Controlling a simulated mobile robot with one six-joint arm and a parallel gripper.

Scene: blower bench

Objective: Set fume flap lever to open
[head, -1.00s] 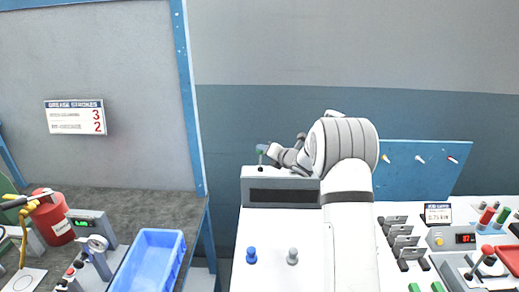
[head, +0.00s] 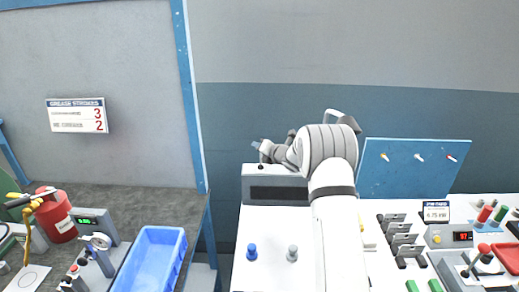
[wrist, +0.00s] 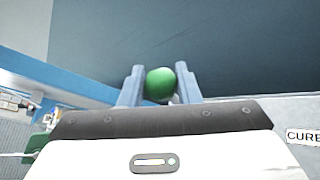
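A lever with a round green knob (wrist: 160,85) shows in the wrist view, with the knob snug between my two bluish fingers. My gripper (wrist: 161,84) looks shut on this knob. In the head view my gripper (head: 262,149) is at the left end of the grey box with a dark front panel (head: 250,192), just above its top. There the fingers hide the knob, and only a little of the dark stem shows. No label naming the fume flap or its open side is readable.
Blue and grey knobs (head: 252,252) (head: 292,253) stand on the white bench in front. Black levers (head: 402,238) and a red-lit display (head: 462,236) are at right. A blue panel (head: 415,175) stands behind. A blue bin (head: 150,262) is at left.

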